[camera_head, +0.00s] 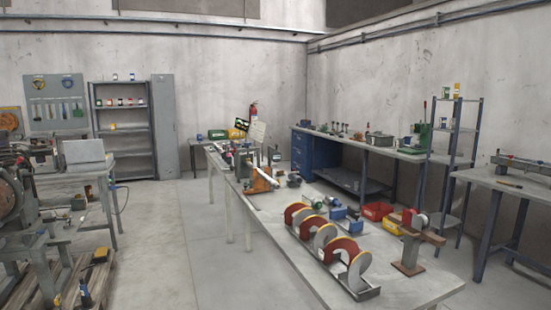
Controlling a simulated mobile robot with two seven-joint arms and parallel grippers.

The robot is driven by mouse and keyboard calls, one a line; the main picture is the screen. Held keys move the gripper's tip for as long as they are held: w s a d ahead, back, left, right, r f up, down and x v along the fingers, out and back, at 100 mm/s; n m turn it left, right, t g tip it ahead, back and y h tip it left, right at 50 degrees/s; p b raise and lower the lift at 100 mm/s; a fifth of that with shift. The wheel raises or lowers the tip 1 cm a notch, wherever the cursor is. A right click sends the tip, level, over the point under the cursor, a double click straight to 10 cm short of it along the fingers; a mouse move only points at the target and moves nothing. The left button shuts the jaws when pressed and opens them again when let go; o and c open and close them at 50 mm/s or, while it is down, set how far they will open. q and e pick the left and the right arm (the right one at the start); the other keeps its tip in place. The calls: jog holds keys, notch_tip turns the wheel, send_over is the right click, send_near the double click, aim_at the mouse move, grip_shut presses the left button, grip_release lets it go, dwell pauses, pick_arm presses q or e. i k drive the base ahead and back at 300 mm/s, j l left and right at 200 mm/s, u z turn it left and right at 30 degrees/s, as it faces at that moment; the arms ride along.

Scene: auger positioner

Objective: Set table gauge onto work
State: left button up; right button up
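The long work table (408,293) runs from the front right toward the back middle. A red-and-white spiral piece (344,249), like an auger with yellow edges, lies along a grey holder (371,293) at the table's near end. A brown post (410,253) with a crossbar and a round red-and-white part stands right of it. An orange bracket (261,181) with a pale cylinder stands farther back. I cannot tell which item is the table gauge. Neither of my grippers is in view.
Red (376,211) and yellow (392,225) bins and small blue parts (345,213) sit mid-table. A blue-drawer bench (314,154) stands along the right wall, a shelf rack (458,130) before it. Machines and a side table (88,171) are at left. The floor (195,240) between is clear.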

aim_at(274, 154)
jog(key=i+j+u, duration=0.25)
jog(key=i, duration=0.15)
jog(key=i+j+u, duration=0.1)
jog(key=i+u, duration=0.15)
jog(key=i, duration=0.2)
jog(key=i+j+u, duration=0.1)
jog(key=i+u, duration=0.15)
jog(key=i, duration=1.35)
jog(key=i+z, duration=0.4)
jog(key=i+j+z, duration=0.2)
jog(key=z, duration=0.2)
jog(key=i+j+z, duration=0.3)
jog(key=z, duration=0.15)
jog(key=i+j+z, duration=0.15)
jog(key=z, duration=0.25)
jog(key=i+j+z, duration=0.1)
jog(key=j+z, duration=0.3)
jog(key=i+j+z, duration=0.1)
jog(key=z, duration=0.35)
